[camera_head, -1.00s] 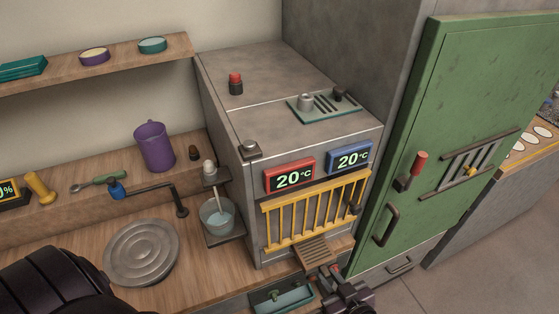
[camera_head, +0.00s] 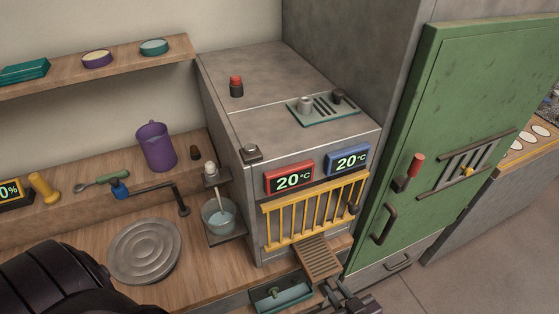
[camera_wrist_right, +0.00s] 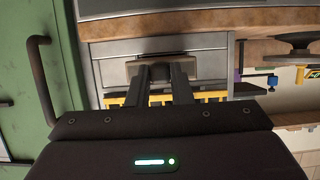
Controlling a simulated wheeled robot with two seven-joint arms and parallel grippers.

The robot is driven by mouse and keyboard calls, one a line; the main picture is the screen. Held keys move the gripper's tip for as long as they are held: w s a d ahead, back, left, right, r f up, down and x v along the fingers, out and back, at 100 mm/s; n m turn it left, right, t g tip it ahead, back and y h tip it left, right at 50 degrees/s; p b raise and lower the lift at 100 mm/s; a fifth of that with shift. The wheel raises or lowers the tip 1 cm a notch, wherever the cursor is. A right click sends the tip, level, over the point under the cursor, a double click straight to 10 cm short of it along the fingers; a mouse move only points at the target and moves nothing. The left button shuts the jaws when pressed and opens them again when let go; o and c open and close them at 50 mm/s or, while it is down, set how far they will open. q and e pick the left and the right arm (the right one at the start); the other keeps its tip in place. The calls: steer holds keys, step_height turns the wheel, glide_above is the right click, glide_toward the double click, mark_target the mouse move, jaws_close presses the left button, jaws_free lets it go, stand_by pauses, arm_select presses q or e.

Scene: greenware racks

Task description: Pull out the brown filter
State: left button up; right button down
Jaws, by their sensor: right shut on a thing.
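The brown slatted filter (camera_head: 319,258) sticks out from the lower front of the grey cabinet, below the yellow grille. It slopes down toward the front. My right gripper (camera_head: 335,287) is at its outer end and shut on it. In the right wrist view, the two dark fingers (camera_wrist_right: 160,72) close on the edge of a grey-brown piece (camera_wrist_right: 148,66) in front of the cabinet face. The inner end of the filter is hidden at the cabinet. A dark part of my left arm fills the lower left corner; its gripper is out of view.
A teal tray (camera_head: 280,298) sits just left of my right gripper. The yellow grille (camera_head: 315,210) is directly above the filter. The green door (camera_head: 445,150) with its handle stands to the right. A beaker (camera_head: 221,217) stands on a small shelf to the left.

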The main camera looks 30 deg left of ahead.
steer(key=shift+s+d+p, duration=0.6)
steer(key=shift+s+d, duration=0.3)
steer(key=shift+d, duration=0.25)
steer(key=shift+s+d+p, duration=0.6)
steer(key=shift+s+d, duration=0.25)
steer(key=shift+d, duration=0.25)
